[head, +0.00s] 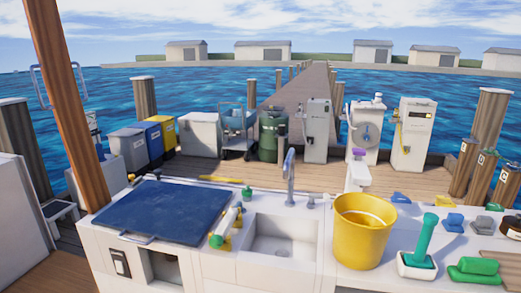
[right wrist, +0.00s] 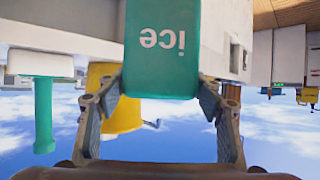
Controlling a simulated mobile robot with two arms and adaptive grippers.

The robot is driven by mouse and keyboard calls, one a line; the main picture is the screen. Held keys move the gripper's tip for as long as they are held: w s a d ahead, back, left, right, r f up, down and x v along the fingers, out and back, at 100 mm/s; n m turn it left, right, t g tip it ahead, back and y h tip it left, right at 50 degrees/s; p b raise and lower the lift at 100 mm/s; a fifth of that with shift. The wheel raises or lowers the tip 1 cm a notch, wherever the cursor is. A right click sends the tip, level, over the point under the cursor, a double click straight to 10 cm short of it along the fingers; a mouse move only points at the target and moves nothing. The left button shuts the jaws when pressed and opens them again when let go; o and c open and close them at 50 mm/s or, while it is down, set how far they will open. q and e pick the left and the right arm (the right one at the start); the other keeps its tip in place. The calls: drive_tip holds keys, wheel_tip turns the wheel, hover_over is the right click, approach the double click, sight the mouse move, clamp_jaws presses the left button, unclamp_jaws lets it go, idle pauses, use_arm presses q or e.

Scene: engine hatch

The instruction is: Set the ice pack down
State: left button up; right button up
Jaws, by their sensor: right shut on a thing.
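In the right wrist view, a flat teal ice pack (right wrist: 162,45) with the white word "ice" fills the top middle. The lettering appears upside down, as does the rest of that view. My right gripper (right wrist: 162,92) is shut on it, one grey finger at each side edge. Whether the pack touches a surface cannot be told. Neither the pack in my grip nor my right gripper is clearly seen in the head view. My left gripper is in no view.
In the head view, a blue hatch mat (head: 165,212) covers the left counter. A sink (head: 278,240) is in the middle. A yellow bucket (head: 364,232) and a teal-handled brush (head: 420,245) stand to its right, near several coloured items. The bucket also shows in the wrist view (right wrist: 108,110).

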use_arm(q)
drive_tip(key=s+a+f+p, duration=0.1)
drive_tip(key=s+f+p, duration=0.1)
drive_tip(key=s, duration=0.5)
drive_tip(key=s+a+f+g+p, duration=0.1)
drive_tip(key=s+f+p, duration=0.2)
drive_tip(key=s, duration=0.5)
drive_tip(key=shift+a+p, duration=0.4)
drive_tip(key=shift+p, duration=0.3)
use_arm(e)
drive_tip(key=s+a+r+n+g+y, duration=0.2)
drive_tip(key=s+a+r+n, duration=0.1)
drive_tip(key=r, duration=0.3)
drive_tip(key=s+a+r+n+g+y, duration=0.2)
drive_tip(key=s+a+r+y, duration=0.1)
drive_tip(key=a+r, duration=0.3)
drive_tip(key=shift+s+a+r+n, duration=0.3)
drive_tip(key=shift+s+r+n, duration=0.1)
drive_tip(key=shift+r, duration=0.2)
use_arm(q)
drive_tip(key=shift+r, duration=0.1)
use_arm(e)
drive_tip(key=shift+w+d, duration=0.1)
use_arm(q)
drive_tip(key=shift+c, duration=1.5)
use_arm(e)
drive_tip(key=shift+a+f, duration=0.15)
drive_tip(key=shift+a, duration=0.1)
